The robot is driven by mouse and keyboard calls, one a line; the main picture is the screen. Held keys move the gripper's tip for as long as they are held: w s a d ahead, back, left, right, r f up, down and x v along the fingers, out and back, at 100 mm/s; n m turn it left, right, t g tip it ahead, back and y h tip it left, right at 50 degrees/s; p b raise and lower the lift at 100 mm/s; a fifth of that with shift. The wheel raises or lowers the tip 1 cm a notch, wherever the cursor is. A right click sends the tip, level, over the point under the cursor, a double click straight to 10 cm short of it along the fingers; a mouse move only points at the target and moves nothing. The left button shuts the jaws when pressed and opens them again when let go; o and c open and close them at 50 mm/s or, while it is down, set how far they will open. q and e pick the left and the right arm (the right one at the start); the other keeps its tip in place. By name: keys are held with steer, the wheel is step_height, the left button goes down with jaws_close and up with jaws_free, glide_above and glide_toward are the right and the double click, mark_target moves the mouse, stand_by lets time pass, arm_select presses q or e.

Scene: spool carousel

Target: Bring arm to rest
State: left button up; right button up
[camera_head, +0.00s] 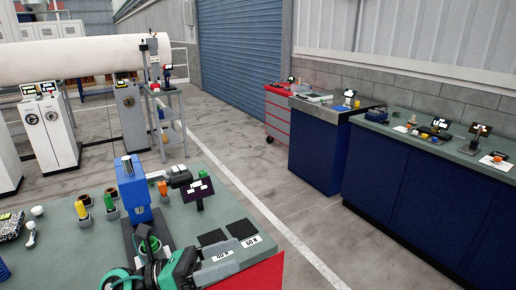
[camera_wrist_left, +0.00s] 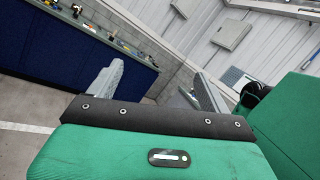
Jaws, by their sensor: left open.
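My left gripper (camera_head: 222,266) is at the bottom of the head view, low over the front part of the green-topped table (camera_head: 75,262). Its green and dark arm comes in beside the blue press. In the left wrist view its two grey fingers stand well apart (camera_wrist_left: 155,88), with nothing between them. The fingers point out toward the blue cabinets and the wall. My right gripper is in neither view.
On the table stand a blue press (camera_head: 132,187), a small dark screen (camera_head: 198,191), two black pads marked 50 N (camera_head: 243,229) and several coloured bottles. A red surface (camera_head: 258,277) lies at the near right. Blue cabinets (camera_head: 410,187) line the wall beyond open floor.

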arm_select(q)
steer(key=w+a+f+n+t+y, duration=0.1)
steer(key=w+a+n+t+y, duration=0.2)
steer(key=a+n+t+y, duration=0.7)
steer(key=w+f+n+t+y, duration=0.15)
steer(key=n+t, duration=0.55)
steer(key=n, duration=0.8)
steer(key=s+a+f+n+g+y, duration=0.1)
steer(key=a+f+n+g+y, duration=0.3)
steer(key=f+n, duration=0.3)
steer(key=s+a+f+n+g+y, duration=0.2)
steer(key=a+f+n+y, duration=0.1)
steer(key=f+n+y, duration=0.35)
steer(key=s+f+n+g+h, duration=0.2)
steer(key=s+f+n+g, duration=0.4)
steer(key=s+f+g, duration=0.95)
steer(key=s+f+t, duration=0.1)
steer(key=s+f, duration=0.1)
steer(key=f, duration=1.3)
steer(key=s+f+t, duration=0.2)
steer(key=f, duration=1.3)
steer(key=s+a+f+g, duration=0.2)
steer(key=s+a+f, duration=0.1)
steer(key=s+f, duration=1.7)
steer(key=shift+f+m+y, duration=0.3)
steer(key=shift+f+m, duration=0.05)
steer(key=shift+f, duration=0.35)
